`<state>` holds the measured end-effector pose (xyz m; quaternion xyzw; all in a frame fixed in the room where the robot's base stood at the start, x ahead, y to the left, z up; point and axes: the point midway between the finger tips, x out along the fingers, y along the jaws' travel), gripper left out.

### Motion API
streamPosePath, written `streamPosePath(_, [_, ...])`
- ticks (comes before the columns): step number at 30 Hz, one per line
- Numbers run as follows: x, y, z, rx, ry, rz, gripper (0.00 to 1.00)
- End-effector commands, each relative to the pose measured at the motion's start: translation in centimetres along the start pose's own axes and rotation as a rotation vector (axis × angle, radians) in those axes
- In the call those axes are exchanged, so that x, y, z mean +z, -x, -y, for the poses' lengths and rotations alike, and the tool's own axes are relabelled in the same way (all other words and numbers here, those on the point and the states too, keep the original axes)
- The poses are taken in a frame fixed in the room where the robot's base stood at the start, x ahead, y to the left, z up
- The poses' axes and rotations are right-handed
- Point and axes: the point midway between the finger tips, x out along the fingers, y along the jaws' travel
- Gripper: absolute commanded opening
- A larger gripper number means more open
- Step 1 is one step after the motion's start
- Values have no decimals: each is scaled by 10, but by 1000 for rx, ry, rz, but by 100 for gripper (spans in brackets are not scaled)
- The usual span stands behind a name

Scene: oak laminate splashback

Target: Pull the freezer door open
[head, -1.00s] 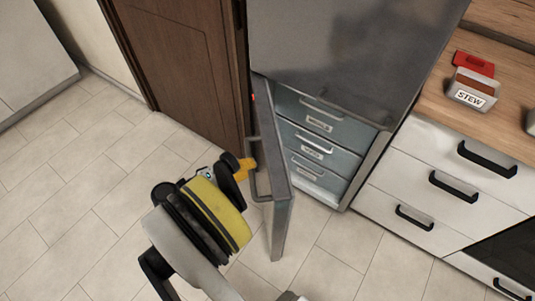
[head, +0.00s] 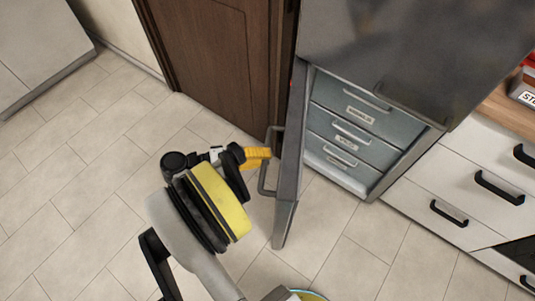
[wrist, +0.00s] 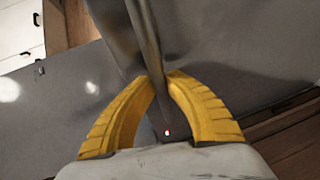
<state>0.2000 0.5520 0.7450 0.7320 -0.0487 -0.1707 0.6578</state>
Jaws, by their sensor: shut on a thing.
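The grey freezer door (head: 290,150) stands swung wide open at the lower part of the fridge, edge toward me. Its bar handle (head: 268,178) is on the door's left-facing outer side. My gripper (head: 262,156) is at this handle, its yellow fingers reaching it from the left. In the wrist view the yellow fingers (wrist: 164,88) close around the grey handle bar (wrist: 148,45). The open freezer compartment shows several labelled drawers (head: 352,128), all pushed in.
A brown wooden door (head: 215,60) stands just behind the freezer door. White drawers with black handles (head: 440,190) are at the right under a wooden counter. Tiled floor (head: 90,190) is clear at the left and front.

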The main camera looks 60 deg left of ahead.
Motion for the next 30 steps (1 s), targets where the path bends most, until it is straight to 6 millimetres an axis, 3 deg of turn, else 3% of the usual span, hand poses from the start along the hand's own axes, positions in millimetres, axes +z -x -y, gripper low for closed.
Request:
streamPosePath(7, [-1,-1,0,1,0,-1,0])
streamPosePath(8, [-1,-1,0,1,0,-1,20])
streamPosePath(9, [-1,-1,0,1,0,-1,32])
streamPosePath(10, [-1,-1,0,1,0,0,38])
streamPosePath(20, [0,0,-3,0,0,0,38])
streamPosePath(26, [-3,5,-32,1,-1,0,38])
streamPosePath(27, [-4,7,-41,2,-1,0,41])
streamPosePath(30, [-5,11,-62,4,-2,0,76])
